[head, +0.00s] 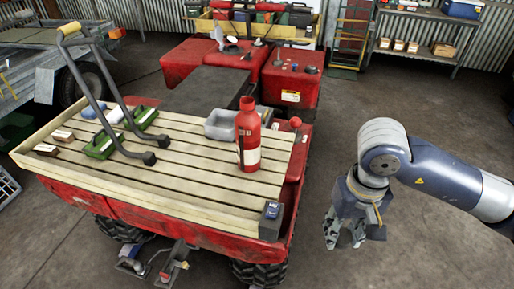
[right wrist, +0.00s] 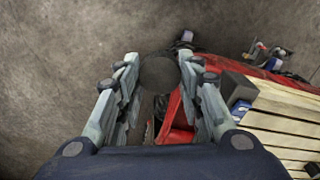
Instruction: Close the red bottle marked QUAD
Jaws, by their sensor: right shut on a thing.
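The red bottle (head: 249,162) with a pale label stands upright on the slatted wooden rack of the red quad, near its right side. Its narrower top points up; I cannot read its marking or make out its opening. My right gripper (head: 345,232) hangs in the air to the right of the quad, well apart from the bottle. In the right wrist view, my right gripper (right wrist: 160,85) is shut on a dark round cap (right wrist: 158,73), held between the fingertips. The cap does not show clearly in the head view. My left gripper is not in view.
The wooden rack (head: 170,165) also carries a grey tray (head: 222,123), green-based items (head: 98,147), small brown blocks (head: 46,150) and a dark box (head: 271,220) at its near right corner. Tall handles (head: 90,85) rise at the left. Floor (head: 400,110) is clear to the right.

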